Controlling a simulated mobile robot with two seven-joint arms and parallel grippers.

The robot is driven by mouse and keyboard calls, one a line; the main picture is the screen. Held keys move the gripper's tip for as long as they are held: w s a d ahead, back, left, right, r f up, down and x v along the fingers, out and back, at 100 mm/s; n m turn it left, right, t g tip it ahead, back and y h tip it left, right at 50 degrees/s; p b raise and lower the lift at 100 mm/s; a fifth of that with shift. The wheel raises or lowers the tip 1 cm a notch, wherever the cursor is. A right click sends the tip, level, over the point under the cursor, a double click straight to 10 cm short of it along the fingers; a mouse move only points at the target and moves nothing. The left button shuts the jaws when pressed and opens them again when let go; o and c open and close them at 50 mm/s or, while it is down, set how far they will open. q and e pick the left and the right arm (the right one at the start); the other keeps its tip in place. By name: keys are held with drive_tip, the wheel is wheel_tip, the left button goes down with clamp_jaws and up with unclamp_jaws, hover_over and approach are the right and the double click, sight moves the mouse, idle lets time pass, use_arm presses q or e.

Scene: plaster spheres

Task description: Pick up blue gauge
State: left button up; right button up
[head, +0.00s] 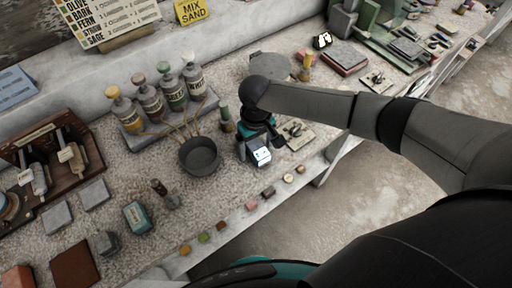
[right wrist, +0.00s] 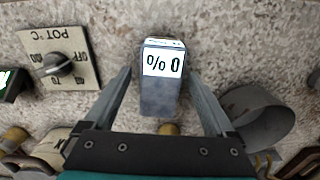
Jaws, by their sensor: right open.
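The blue gauge, a small blue-grey block with a lit white display, sits on the speckled bench (head: 259,156). In the right wrist view the gauge (right wrist: 160,92) shows "0 %" upside down and lies between my fingers. My right gripper (right wrist: 160,74) is open, with one finger on each side of the gauge and a visible gap on both sides. In the head view my right gripper (head: 262,143) points down over the gauge and hides part of it. My left gripper is not in view.
A dark pot (head: 199,157) stands left of the gauge. A dial plate (head: 297,135) lies close on its right. A rack of bottles (head: 172,122) stands behind the pot. Small coloured samples (head: 222,226) line the bench's front edge. A teal box (head: 137,217) lies farther left.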

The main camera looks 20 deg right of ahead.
drive_tip(key=shift+f, duration=0.15)
drive_tip(key=shift+c, duration=0.2)
clamp_jaws()
idle(0.7)
